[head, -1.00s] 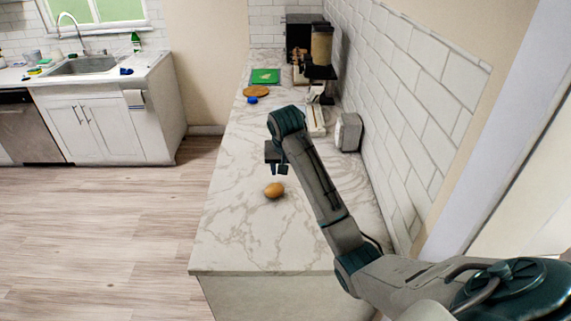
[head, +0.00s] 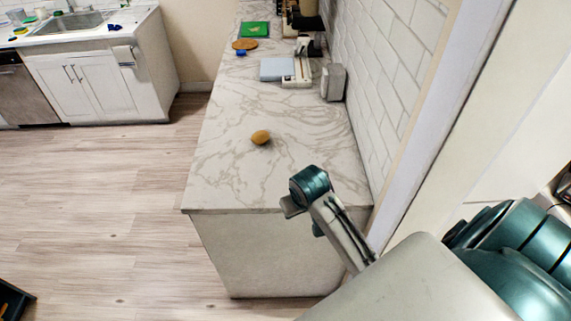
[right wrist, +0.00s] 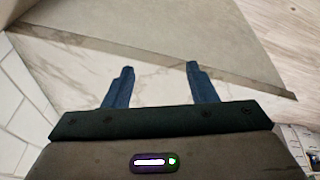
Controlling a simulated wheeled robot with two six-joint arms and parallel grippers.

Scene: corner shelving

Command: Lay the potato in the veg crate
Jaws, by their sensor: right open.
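The brown potato (head: 260,137) lies on the marble counter (head: 225,180), in its near half. My right gripper (head: 292,208) is over the counter's near edge, nearer to me than the potato and apart from it. In the right wrist view its two blue fingers (right wrist: 158,70) are spread, with nothing between them. The potato does not show in that view. No veg crate can be made out for sure. My left gripper is out of view.
A grey box-like thing (head: 333,82) and a pale device (head: 296,72) stand farther back by the tiled wall (head: 385,95). A round wooden board (head: 245,44) and a green board (head: 255,29) lie beyond. A dark object (head: 12,300) is cut off at the lower left. Floor is clear left of the counter.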

